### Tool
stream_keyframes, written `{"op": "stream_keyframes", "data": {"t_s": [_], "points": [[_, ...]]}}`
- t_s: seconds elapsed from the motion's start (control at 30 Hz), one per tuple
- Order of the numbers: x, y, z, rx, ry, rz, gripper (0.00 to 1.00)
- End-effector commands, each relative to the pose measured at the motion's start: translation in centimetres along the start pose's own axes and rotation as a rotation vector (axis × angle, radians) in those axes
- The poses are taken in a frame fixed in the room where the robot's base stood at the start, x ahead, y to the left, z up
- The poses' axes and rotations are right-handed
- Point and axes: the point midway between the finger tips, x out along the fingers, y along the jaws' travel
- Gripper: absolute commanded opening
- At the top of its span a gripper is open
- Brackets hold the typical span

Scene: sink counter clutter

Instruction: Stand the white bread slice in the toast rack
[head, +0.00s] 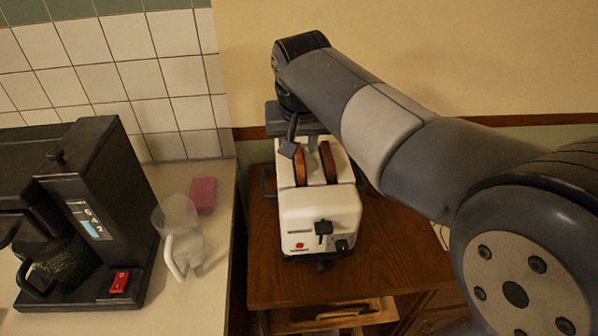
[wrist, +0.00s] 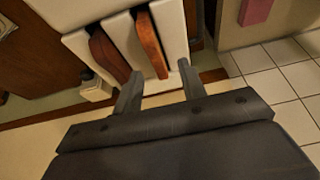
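A white two-slot toaster (head: 318,212) stands on the brown wooden table. Two reddish-brown slices stand upright in its slots, a left slice (head: 300,166) and a right slice (head: 328,162). Both slices also show in the wrist view, one (wrist: 108,52) at left and one (wrist: 151,45) nearer the fingertips. My gripper (head: 302,148) is at the toaster's far end, above it. In the wrist view its two fingers (wrist: 159,72) are apart with nothing held between them, and one slice lies just beyond the gap. I see no white bread slice and no clear toast rack.
A black coffee maker (head: 100,190), a clear jug with a white handle (head: 183,240) and a pink sponge (head: 203,194) stand on the left counter (head: 205,300). The wooden table (head: 390,270) is bare right of the toaster. A tiled wall (head: 130,90) rises behind the counter.

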Motion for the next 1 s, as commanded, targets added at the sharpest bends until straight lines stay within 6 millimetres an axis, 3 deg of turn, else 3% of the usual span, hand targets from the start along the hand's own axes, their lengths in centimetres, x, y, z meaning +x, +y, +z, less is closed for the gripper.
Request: {"op": "stream_keyframes", "data": {"t_s": [0.23,0.57,1.0], "points": [[3.6,0.5,0.8,0.000,-0.004,0.001,0.39],[4.3,0.5,0.8,0.000,-0.001,0.000,0.39],[4.3,0.5,0.8,0.000,-0.001,0.000,0.03]]}}
